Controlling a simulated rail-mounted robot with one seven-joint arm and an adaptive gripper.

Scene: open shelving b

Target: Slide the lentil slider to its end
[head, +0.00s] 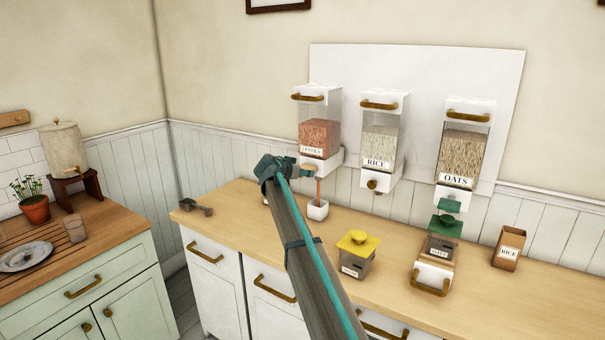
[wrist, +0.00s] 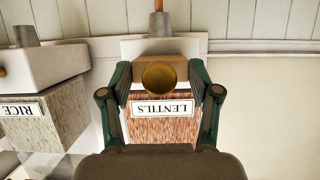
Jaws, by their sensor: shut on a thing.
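The lentil dispenser (head: 319,138) hangs on the wall at the left of the row, its clear bin partly filled with reddish lentils. In the wrist view its LENTILS label (wrist: 162,108) appears upside down. The lentil slider is a wooden block (wrist: 178,71) with a round brass knob (wrist: 158,76), at the dispenser's white base. My gripper (wrist: 159,72) has one green finger on each side of the block and is shut on it; it also shows in the head view (head: 293,168). A thin reddish column (head: 318,190) runs from the grey spout (wrist: 158,25) toward a white cup (head: 318,210).
Rice (head: 380,140) and oats (head: 464,155) dispensers hang to the right. On the wooden counter (head: 235,205) stand a yellow-lidded container (head: 357,250), a green-lidded container (head: 440,240), a RICE box (head: 509,246) and a grey scoop-like item (head: 195,207).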

